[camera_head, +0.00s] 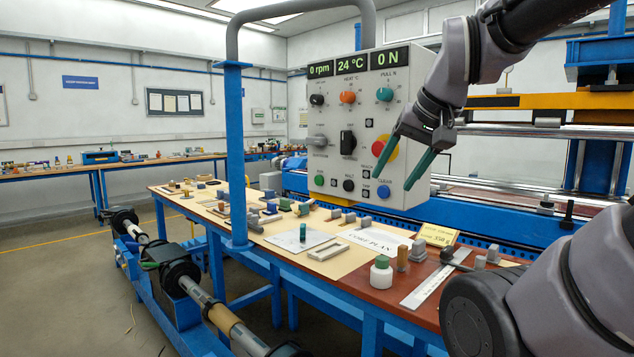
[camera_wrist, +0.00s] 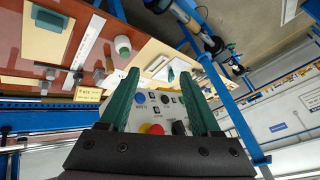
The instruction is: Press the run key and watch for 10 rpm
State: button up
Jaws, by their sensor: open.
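The control box (camera_head: 335,135) hangs from a grey pipe arm. Its displays read 0 rpm (camera_head: 320,70), 24 °C (camera_head: 351,62) and 0 N (camera_head: 390,57). The green key (camera_head: 319,180), apparently the run key, sits at the lower left beside a black key (camera_head: 348,185) and a blue key (camera_head: 383,191). My gripper (camera_head: 393,184) is open and empty before the box's right side, over the red button on its yellow disc (camera_head: 391,146). Contact is unclear.
The workbench (camera_head: 375,298) below carries a white bottle with a green cap (camera_head: 381,272), a ruler (camera_head: 436,285) and several small blocks. A blue post (camera_head: 236,150) stands left of the box. The winder (camera_head: 480,215) lies behind at the right.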

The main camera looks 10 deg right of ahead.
grip_shut()
dwell(1.5)
